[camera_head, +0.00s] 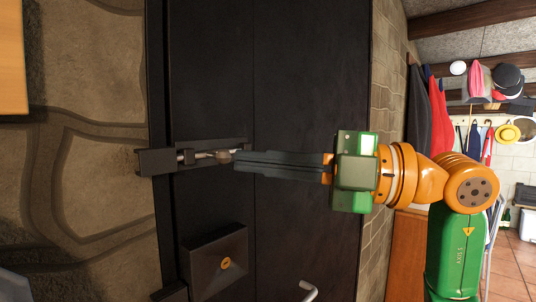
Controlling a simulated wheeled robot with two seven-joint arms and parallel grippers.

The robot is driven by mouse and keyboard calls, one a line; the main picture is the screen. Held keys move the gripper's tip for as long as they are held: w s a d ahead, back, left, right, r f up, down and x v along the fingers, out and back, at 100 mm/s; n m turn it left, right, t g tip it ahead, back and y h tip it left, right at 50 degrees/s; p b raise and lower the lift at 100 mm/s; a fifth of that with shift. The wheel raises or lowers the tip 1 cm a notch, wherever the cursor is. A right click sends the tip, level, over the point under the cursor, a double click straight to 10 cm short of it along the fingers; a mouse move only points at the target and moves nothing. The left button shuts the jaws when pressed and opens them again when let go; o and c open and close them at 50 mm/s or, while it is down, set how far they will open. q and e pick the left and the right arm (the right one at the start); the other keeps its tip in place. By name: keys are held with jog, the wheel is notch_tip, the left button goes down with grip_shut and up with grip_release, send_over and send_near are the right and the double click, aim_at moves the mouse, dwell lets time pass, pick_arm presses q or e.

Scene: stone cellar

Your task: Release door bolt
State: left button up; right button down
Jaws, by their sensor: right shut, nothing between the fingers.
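The dark door (305,75) fills the middle of the head view. A bolt (203,155) with a pale metal rod lies across its left part, on a dark backing plate. The rod's left end reaches the dark catch block (158,162) at the frame edge; whether it sits inside the block is hard to tell. A small brownish knob (224,156) is at the bolt's right end. My right gripper (237,161) comes in from the right, with its long dark fingers shut and their tips right beside the knob. I cannot tell whether they touch it. My left gripper is out of view.
A dark lock box (215,262) with a brass keyhole sits below the bolt, and a metal handle (309,291) is at the bottom. A stone wall (85,170) is on the left. Hanging clothes (437,115) and hats (507,78) are beyond the door, at right.

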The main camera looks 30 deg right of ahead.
aim_at(227, 158)
jog(key=s+r+p+x, duration=0.1)
jog(key=p+x, duration=0.1)
jog(key=x, duration=0.4)
jog(key=w+d, duration=0.1)
jog(key=w+d+f, duration=0.1)
jog(key=w+d+p, duration=0.1)
jog(key=shift+w+f, duration=0.1)
jog(key=shift+f, duration=0.25)
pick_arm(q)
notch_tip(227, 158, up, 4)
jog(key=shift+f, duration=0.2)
pick_arm(e)
jog(key=shift+a, duration=0.1)
jog(key=shift+a, duration=0.1)
